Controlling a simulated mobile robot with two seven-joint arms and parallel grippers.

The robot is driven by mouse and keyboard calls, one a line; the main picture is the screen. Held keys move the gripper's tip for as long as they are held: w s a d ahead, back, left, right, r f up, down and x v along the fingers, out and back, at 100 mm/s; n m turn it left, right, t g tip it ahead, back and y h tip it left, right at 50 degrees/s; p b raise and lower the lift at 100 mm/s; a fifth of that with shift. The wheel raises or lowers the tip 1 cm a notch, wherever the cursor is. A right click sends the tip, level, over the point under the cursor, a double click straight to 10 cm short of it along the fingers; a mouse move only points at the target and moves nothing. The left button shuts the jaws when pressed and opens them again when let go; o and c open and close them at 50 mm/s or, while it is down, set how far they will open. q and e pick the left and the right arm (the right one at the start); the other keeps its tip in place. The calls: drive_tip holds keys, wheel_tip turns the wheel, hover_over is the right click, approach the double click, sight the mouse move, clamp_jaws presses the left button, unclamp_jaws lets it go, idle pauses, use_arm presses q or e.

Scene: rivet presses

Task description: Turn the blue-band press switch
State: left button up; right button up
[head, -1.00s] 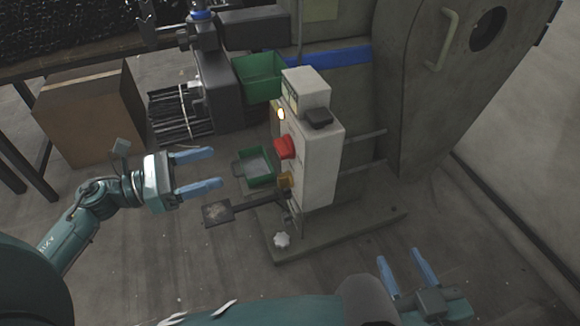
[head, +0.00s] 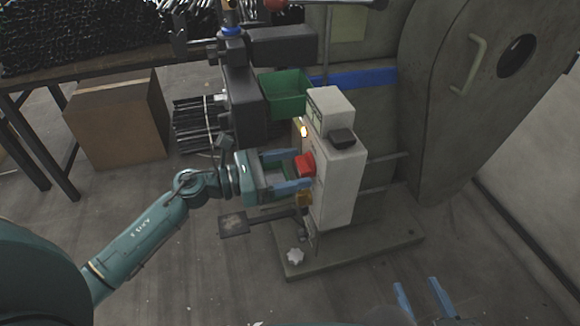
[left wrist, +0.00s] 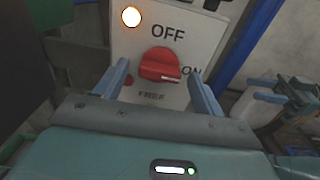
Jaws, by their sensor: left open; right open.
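The press (head: 500,110) is a large dark machine with a blue band (head: 360,80). A light grey control box (head: 340,180) stands at its front. The red rotary switch (head: 305,165) is on the box face; in the left wrist view the red switch (left wrist: 161,66) sits below "OFF", with "ON" at its right and another label below, and its handle lies roughly sideways. My left gripper (head: 298,168) is open, its blue fingers on either side of the switch; in the left wrist view the fingers (left wrist: 158,85) show gaps to it. My right gripper (head: 420,292) is open and empty at the bottom right.
A lit lamp (head: 303,131) is above the switch. A green bin (head: 287,93) is behind the box. A pedal-like plate (head: 233,224) and a pale star knob (head: 295,256) are low in front.

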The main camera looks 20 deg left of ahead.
use_arm(q)
drive_tip(key=shift+c, duration=0.4)
drive_tip(key=c, duration=0.9)
